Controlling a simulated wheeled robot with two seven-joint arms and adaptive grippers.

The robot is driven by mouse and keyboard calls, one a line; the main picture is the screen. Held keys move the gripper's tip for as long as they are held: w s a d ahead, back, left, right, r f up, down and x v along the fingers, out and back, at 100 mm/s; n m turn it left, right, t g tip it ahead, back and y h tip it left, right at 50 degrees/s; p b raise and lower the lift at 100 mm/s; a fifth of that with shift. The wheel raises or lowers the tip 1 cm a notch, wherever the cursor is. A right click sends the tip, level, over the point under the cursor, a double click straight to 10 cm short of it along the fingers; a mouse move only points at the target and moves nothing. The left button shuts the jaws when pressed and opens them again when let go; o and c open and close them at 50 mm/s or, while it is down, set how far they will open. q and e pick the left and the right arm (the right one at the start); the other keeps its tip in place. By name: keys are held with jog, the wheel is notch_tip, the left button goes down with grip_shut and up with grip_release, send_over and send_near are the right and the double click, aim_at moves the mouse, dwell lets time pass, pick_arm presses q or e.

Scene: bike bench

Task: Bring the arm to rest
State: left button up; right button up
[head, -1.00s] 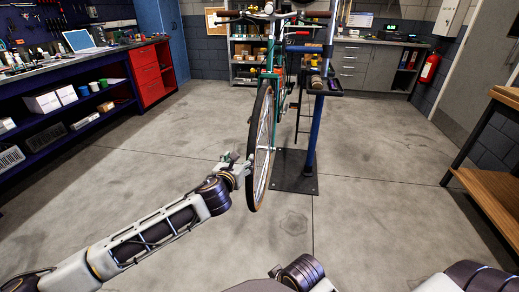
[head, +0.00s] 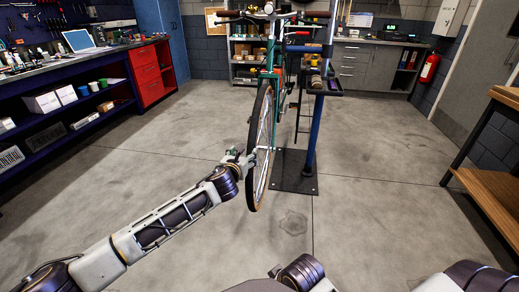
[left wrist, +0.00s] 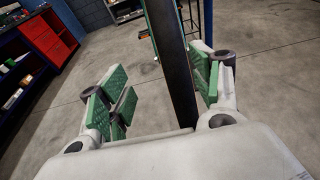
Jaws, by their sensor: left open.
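My left arm reaches from the lower left of the head view to the bike's front wheel (head: 261,135). My left gripper (head: 248,157) is at the left side of the tyre, about mid-height on the wheel. In the left wrist view its green-padded fingers (left wrist: 160,92) stand wide apart. The dark tyre (left wrist: 173,60) runs through the gap between them, with no visible grip on it. Whether a pad touches the tyre I cannot tell. The wheel's lower part is hidden behind the gripper body there. My right gripper is not in view.
The bike hangs on a blue repair stand (head: 315,135) with a dark base plate (head: 293,180). A wooden bench (head: 490,195) is at the right. A blue workbench with a red drawer cabinet (head: 150,70) is at the left. The floor between is clear.

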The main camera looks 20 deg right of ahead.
pick_arm(q)
jog(key=shift+x, duration=2.5)
